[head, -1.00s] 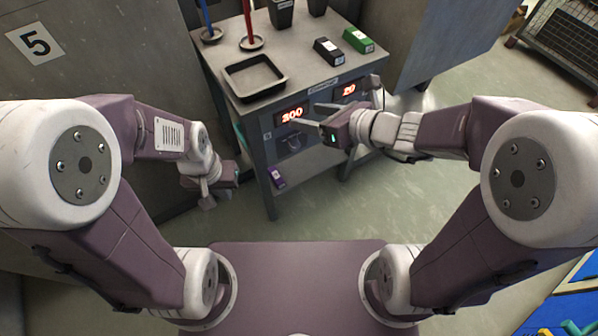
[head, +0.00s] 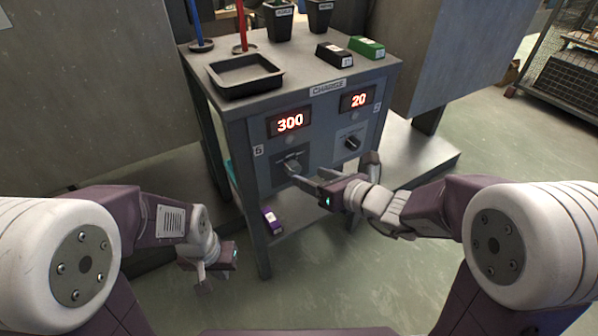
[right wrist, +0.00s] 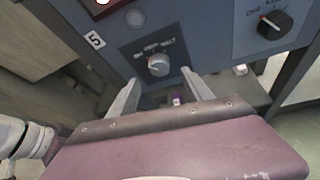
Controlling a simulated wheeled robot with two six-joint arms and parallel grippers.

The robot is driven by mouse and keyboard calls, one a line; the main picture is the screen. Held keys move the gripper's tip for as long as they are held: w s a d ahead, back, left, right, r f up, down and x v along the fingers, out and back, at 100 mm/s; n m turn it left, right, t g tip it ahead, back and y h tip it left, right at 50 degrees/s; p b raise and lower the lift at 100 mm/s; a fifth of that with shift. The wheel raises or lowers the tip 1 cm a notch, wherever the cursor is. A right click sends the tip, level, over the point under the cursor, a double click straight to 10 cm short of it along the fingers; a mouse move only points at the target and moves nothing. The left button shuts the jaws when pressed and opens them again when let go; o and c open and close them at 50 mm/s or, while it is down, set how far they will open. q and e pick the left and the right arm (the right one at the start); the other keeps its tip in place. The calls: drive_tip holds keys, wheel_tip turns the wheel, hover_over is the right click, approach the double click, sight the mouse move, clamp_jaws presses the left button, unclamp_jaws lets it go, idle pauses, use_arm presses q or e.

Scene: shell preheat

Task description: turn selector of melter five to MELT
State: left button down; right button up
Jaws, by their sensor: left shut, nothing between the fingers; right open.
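The melter five selector is a pale grey knob on a dark plate beside the "5" label (right wrist: 95,40). In the right wrist view the selector (right wrist: 158,65) is just beyond and between my fingertips, with no contact visible. Small lettering arcs above it, and I cannot read which position it points to. In the head view the selector (head: 291,165) is below the red "300" display (head: 291,123). My right gripper (head: 304,177) is open in front of the panel, near this knob. My left gripper (head: 202,284) is shut and empty, low at the left, away from the panel.
A second, dark knob (right wrist: 271,26) with an orange mark is right of melter five's, under the "20" display (head: 359,100). On top are a black tray (head: 245,90), dark pots and black and green boxes. A purple box (head: 271,220) is on the shelf below.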

sight(296, 171)
drive_tip(key=b+x, duration=0.1)
drive_tip(key=x, duration=0.1)
drive_tip(key=b+x, duration=0.1)
drive_tip(key=x, duration=0.2)
drive_tip(key=shift+f, duration=0.3)
drive_tip(key=shift+w+a, duration=0.3)
clamp_jaws()
use_arm(q)
wheel_tip(296, 171, down, 3)
drive_tip(key=shift+f, duration=0.1)
